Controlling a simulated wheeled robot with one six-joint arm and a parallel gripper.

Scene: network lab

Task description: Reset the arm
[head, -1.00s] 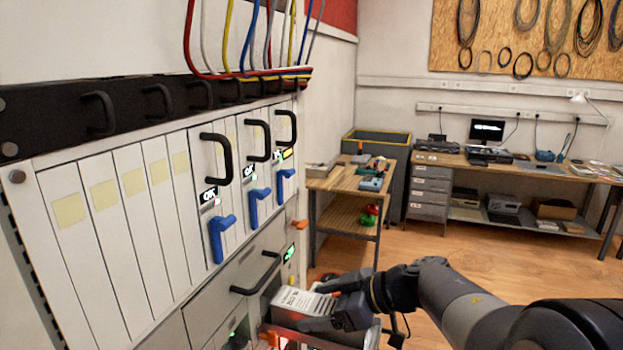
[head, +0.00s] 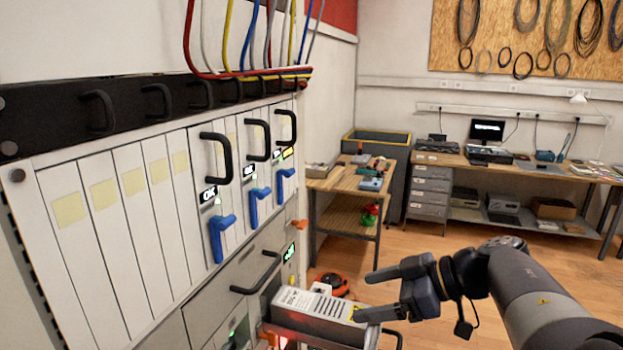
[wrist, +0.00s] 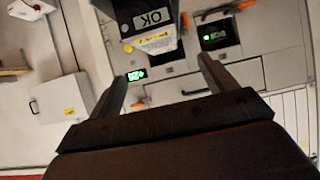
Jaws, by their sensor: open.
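My gripper (head: 388,293) is in the lower right of the head view, with its two fingers spread and nothing between them. It is open and points left toward the rack, above and beside a grey metal module (head: 325,310) with a printed label. In the wrist view my open fingers (wrist: 160,85) frame the rack front.
The rack (head: 120,210) with black handles and blue levers (head: 218,238) fills the left. A wooden cart (head: 345,185) with tools stands behind. A workbench (head: 460,160) lines the back wall. An orange-and-black round object (head: 333,283) is behind the module. The floor at right is open.

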